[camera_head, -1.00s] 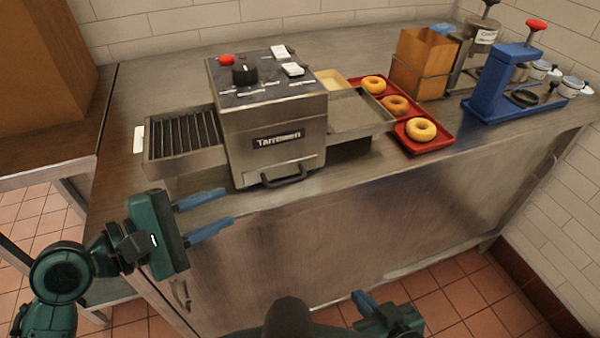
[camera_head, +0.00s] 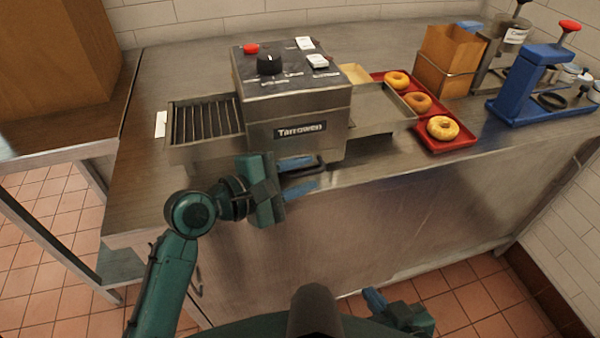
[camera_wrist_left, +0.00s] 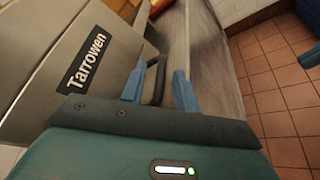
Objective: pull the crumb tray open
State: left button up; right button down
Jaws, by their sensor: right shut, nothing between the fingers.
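The metal toaster (camera_head: 292,110) labelled Tarrowen stands on the steel counter. The crumb tray's black handle (camera_head: 316,171) is low on its front; the tray itself looks pushed in. The handle also shows in the left wrist view (camera_wrist_left: 160,82). My left gripper (camera_head: 299,176) is open at the handle, its two blue fingers apart. In the left wrist view the handle appears between the fingers (camera_wrist_left: 159,88), with no clear grip on it. My right gripper (camera_head: 375,300) is shut and empty, low in the head view, away from the toaster.
A red tray (camera_head: 460,143) with three bagels (camera_head: 443,128) lies right of the toaster.

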pick_arm(q)
jog(key=shift+c, duration=0.4)
grip_shut()
